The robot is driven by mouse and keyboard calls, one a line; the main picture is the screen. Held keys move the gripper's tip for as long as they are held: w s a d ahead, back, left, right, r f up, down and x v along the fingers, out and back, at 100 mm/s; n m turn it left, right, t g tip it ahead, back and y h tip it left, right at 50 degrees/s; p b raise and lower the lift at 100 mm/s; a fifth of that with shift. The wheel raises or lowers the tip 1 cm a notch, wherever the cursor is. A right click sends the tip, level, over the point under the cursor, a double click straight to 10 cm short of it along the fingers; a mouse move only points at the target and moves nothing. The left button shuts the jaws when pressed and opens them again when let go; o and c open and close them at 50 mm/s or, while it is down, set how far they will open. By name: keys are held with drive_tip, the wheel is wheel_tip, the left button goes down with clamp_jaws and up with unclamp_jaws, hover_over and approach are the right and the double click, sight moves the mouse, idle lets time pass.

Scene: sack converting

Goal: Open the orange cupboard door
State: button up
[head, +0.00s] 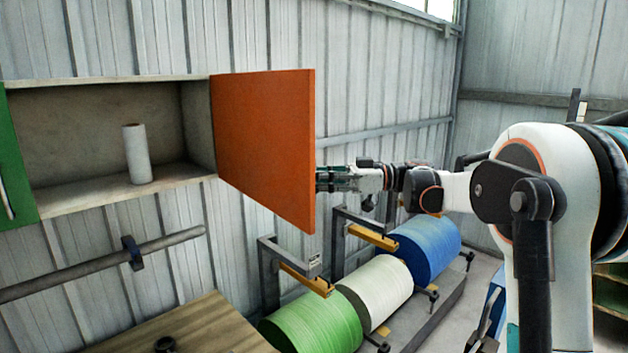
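The orange cupboard door (264,145) stands swung wide open from the right side of the wall cupboard (197,125). Its broad flat face is toward me, and no handle shows on it. My gripper (322,179) is at the door's free right edge, reaching in from the right. The door hides the ends of the fingers, so I cannot tell whether they are open, shut or touching the door. Inside the open cupboard a white roll (137,154) stands upright on the bottom board.
A green door (15,165) is at the cupboard's left. A grey bar (90,268) runs along the wall below. Green (312,325), white (375,291) and blue (425,247) rolls lie on a low rack under the arm. A wooden table (200,330) is at the front.

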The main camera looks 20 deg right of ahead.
drive_tip(key=s+d, duration=0.2)
drive_tip(key=d, duration=1)
drive_tip(key=shift+s, duration=0.2)
drive_tip(key=shift+a, duration=0.1)
